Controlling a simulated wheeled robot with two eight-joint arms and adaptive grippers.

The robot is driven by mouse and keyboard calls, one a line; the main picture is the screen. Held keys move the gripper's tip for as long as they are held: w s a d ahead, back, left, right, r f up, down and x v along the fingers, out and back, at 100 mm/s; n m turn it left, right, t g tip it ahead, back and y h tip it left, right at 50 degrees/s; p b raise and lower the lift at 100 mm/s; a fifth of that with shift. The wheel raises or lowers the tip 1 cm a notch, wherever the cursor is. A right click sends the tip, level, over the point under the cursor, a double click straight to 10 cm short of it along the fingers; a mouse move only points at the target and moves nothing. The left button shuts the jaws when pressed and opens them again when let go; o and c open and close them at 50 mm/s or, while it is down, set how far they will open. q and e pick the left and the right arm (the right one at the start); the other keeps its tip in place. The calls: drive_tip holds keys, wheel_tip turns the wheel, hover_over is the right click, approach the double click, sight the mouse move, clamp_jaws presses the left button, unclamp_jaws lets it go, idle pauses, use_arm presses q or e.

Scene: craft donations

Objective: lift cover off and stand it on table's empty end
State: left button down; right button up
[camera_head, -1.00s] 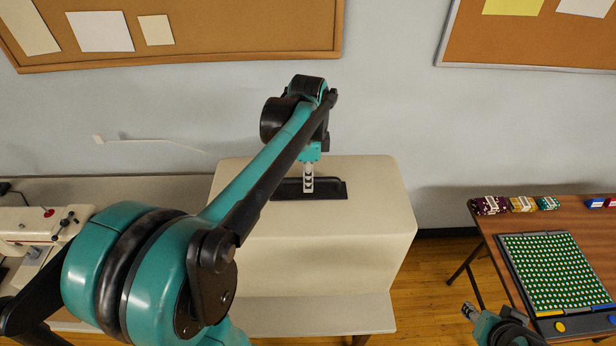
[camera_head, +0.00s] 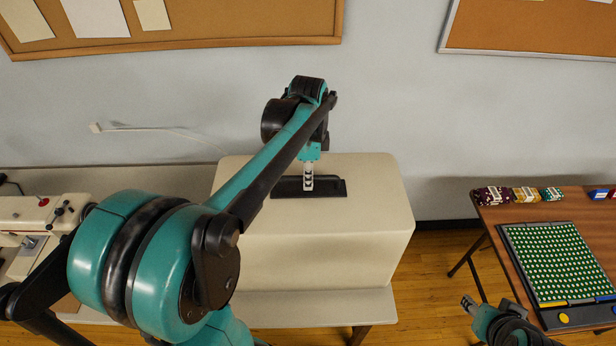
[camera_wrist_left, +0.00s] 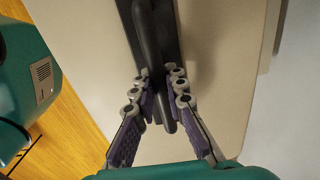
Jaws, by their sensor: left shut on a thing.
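The cover (camera_head: 320,262) is a large cream box with rounded edges and a black handle (camera_head: 330,188) on top. It is upright over the right end of the cream table (camera_head: 330,308). I cannot tell whether its lower edge touches the tabletop. My left gripper (camera_head: 308,188) points down and is shut on the handle; the left wrist view shows its fingers (camera_wrist_left: 158,100) on both sides of the black bar (camera_wrist_left: 150,45). My right gripper (camera_head: 468,304) is low at the right, away from the cover; its jaw state is unclear.
A cream sewing machine (camera_head: 35,212) stands uncovered at the table's left end, partly behind my left arm. A brown table (camera_head: 490,222) at the right holds a green dotted board (camera_head: 560,262) and small colored packs (camera_head: 525,195). The wall is close behind the cover.

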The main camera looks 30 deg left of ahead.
use_arm(q)
drive_tip(key=shift+f, duration=0.45)
drive_tip(key=c, duration=1.5)
unclamp_jaws()
wheel_tip(320, 180, up, 12)
drive_tip(key=shift+r, duration=0.1)
